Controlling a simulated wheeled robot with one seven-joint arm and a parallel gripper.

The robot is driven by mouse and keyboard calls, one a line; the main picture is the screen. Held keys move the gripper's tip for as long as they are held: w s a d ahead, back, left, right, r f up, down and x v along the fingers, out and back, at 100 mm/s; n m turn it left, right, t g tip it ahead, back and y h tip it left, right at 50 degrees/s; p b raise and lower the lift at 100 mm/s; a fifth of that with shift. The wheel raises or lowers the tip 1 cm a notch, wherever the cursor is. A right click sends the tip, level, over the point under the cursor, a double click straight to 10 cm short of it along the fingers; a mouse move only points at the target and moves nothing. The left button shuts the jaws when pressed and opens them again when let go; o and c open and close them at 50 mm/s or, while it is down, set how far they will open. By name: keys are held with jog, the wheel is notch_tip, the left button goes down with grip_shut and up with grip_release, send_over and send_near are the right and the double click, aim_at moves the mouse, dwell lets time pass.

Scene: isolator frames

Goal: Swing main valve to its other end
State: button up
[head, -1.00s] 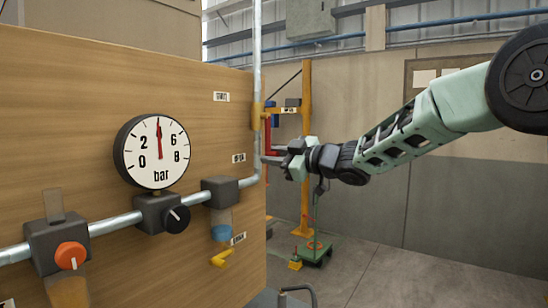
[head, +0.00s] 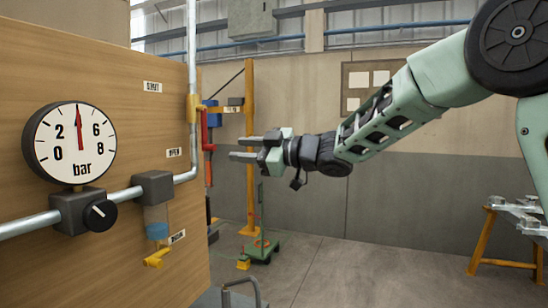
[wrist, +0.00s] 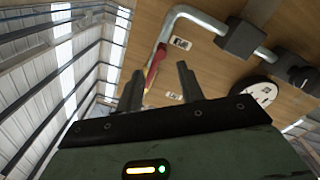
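A red lever (head: 205,131) hangs down beside the yellow fitting (head: 193,108) on the grey vertical pipe at the board's right edge. It also shows in the wrist view (wrist: 156,66), beyond and between my fingers. The label text is too small to read, so I cannot confirm which valve is the main one. My gripper (head: 240,147) points left toward the board, to the right of the red lever and apart from it. In the wrist view its two fingers (wrist: 158,80) stand apart with nothing between them.
The wooden board carries a gauge (head: 76,144) reading about 4 bar, a black knob (head: 101,215) and a yellow lever (head: 157,258) under a blue collar. A yellow post (head: 250,150) and green cart (head: 262,249) stand behind. The floor at centre is clear.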

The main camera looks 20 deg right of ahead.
jog(key=b+v, duration=0.1)
jog(key=v, duration=0.6)
jog(key=shift+s+d, duration=0.25)
jog(key=shift+d, duration=0.05)
jog(key=s+a+f+m+g+h, duration=0.1)
jog(key=s+a+f+m+h, duration=0.3)
jog(key=f, duration=0.5)
jog(key=s+a+f+m+g+h, duration=0.1)
jog(key=s+a+f+m+h, duration=0.1)
jog(key=s+f+m+h, duration=0.55)
jog(key=s+d+f+n+g+h, duration=0.1)
jog(key=s+f+g, duration=0.3)
jog(key=s, duration=0.8)
jog(key=s+d+f+g+h, duration=0.1)
jog(key=s+f+g, duration=0.4)
jog(key=s+f, duration=0.3)
jog(key=s, duration=0.4)
jog(key=shift+s+f+n, duration=0.15)
jog(key=shift+s+n, duration=0.2)
jog(key=shift+s, duration=0.05)
jog(key=shift+d, duration=0.1)
